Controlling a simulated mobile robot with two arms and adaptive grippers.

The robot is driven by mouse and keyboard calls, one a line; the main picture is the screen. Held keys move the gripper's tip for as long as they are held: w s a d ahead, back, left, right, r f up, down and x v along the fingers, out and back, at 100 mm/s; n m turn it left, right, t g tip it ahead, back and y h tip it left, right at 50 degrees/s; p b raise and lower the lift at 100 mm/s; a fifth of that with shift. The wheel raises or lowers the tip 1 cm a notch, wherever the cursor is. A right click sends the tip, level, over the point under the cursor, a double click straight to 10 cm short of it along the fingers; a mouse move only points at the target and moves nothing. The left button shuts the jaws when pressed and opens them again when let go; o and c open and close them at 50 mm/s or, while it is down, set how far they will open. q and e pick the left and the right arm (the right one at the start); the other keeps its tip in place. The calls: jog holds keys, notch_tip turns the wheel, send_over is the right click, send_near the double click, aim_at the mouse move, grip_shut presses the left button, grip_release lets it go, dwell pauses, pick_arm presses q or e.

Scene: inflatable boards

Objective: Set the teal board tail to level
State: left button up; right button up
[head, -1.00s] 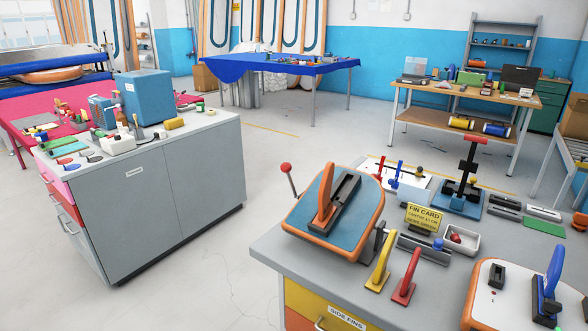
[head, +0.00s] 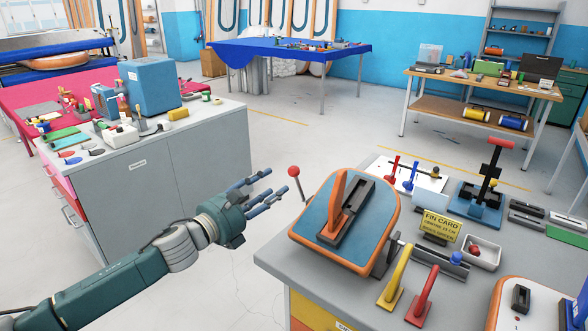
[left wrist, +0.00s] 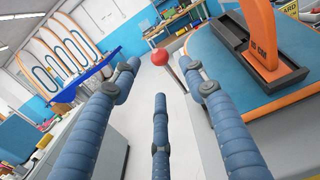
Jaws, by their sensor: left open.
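The teal board tail (head: 376,206) has an orange rim and sits tilted on a stand at the near left corner of the grey bench. An orange fin (head: 335,200) stands by a dark slotted box (head: 352,208) on it. A lever with a red ball knob (head: 293,171) rises at the board's left side; the knob also shows in the left wrist view (left wrist: 156,57). My left gripper (head: 272,182) is open and empty, its fingers pointing toward the knob, just left of it and apart from it. My right gripper is out of view.

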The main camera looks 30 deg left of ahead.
aim_at(290, 173)
pick_arm(q)
jog(key=w, duration=0.3)
jog(key=w+p, duration=0.1)
jog(key=w, duration=0.2)
jog(key=w+p, duration=0.1)
jog(key=w, duration=0.2)
jog(key=shift+w+d, duration=0.25)
jog(key=shift+d, duration=0.05)
jog(key=shift+w+f, duration=0.1)
jog(key=shift+w, duration=0.4)
